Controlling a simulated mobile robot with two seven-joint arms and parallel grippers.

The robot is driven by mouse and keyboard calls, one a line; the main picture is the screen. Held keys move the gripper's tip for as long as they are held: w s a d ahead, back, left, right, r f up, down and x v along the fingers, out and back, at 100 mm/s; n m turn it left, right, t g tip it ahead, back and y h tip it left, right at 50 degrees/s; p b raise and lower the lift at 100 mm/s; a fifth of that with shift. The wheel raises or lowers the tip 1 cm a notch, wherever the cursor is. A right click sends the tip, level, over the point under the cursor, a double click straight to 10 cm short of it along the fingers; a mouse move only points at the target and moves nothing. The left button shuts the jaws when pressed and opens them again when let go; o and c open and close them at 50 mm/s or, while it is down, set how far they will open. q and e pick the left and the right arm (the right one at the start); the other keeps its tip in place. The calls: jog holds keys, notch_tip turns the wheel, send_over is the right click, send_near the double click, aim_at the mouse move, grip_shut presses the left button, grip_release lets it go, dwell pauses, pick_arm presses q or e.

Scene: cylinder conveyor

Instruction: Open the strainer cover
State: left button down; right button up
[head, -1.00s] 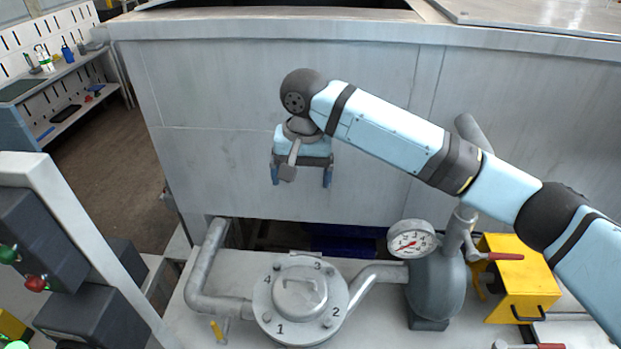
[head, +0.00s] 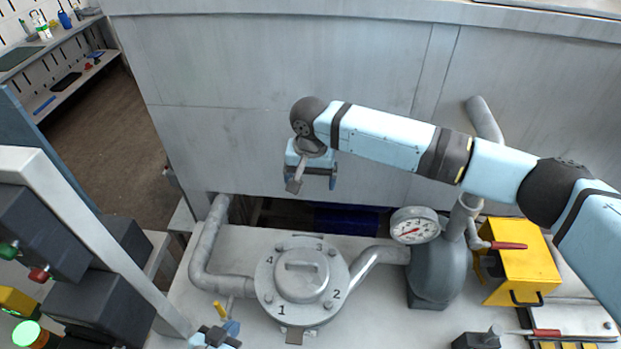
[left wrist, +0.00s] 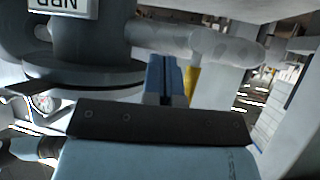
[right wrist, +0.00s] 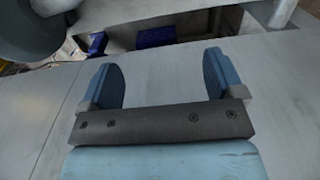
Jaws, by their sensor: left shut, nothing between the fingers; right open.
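The strainer cover (head: 299,276) is a round grey metal lid with a raised handle on top, bolts around its rim and the numbers 1 to 4. It lies flat and closed on the strainer body. My left gripper (head: 232,327) shows at the bottom of the head view, to the lower left of the cover. In the left wrist view its blue fingers (left wrist: 167,80) are together and empty, beside the strainer body (left wrist: 95,75). My right gripper (head: 312,177) is open and empty, above and behind the cover. Its spread fingers (right wrist: 163,80) show in the right wrist view.
A grey pipe (head: 206,250) joins the strainer on the left, with a yellow handle (head: 219,308) near my left gripper. A pressure gauge (head: 414,226) and a yellow box (head: 520,262) stand to the right. A large metal wall (head: 280,70) rises behind.

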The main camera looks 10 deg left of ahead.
jog(key=shift+w+f, duration=0.15)
jog(key=shift+f, duration=0.7)
jog(key=shift+r, duration=0.1)
jog(key=shift+c, duration=1.1)
grip_shut()
pick_arm(q)
jog(key=shift+w, duration=0.15)
jog(key=shift+f, duration=0.25)
jog(key=shift+r, duration=0.1)
pick_arm(e)
jog(key=c, duration=1.3)
grip_release()
jog(key=shift+c, duration=0.2)
jog(key=o, duration=1.6)
jog(key=shift+c, duration=0.2)
